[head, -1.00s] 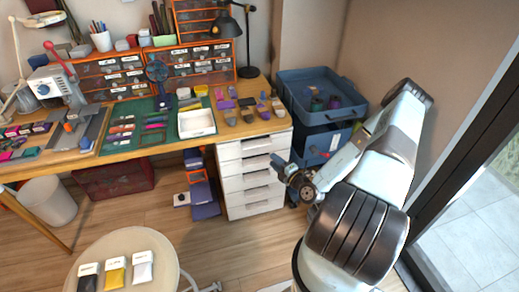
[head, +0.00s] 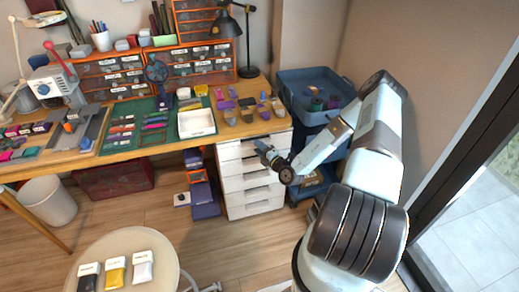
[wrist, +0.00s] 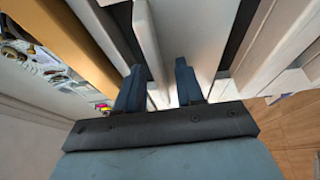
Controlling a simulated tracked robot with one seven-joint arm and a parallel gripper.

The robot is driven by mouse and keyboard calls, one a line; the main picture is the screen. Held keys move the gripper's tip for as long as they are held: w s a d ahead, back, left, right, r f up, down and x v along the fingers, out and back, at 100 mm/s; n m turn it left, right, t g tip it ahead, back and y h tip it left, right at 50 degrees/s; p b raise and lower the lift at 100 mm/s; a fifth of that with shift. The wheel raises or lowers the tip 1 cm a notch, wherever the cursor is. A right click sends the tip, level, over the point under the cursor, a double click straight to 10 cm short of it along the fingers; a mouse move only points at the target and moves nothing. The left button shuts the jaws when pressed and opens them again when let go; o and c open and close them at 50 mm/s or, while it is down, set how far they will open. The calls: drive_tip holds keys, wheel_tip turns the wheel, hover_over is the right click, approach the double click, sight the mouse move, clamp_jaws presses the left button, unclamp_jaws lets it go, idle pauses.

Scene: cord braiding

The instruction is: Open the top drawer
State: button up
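The white drawer cabinet (head: 224,185) stands under the right end of the desk, with several drawers stacked. Its top drawer (head: 230,151) looks shut, and my arm hides part of its right side. My gripper (head: 262,146) is in front of the top drawer's upper right part. In the wrist view, the two dark blue fingers of my gripper (wrist: 158,80) are apart, pointing at the cabinet front. A white strip (wrist: 148,42) of the front runs between them, beside a dark slot. I cannot tell whether the fingers touch it.
The wooden desktop edge (wrist: 72,45) runs close beside my gripper. Small coloured pieces lie on the desktop above the cabinet. Blue bins (head: 300,87) stand right of the cabinet. A round stool (head: 115,240) is at front left; the floor before the cabinet is open.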

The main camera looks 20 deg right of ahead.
clamp_jaws()
drive_tip(key=shift+s, duration=0.2)
idle(0.4)
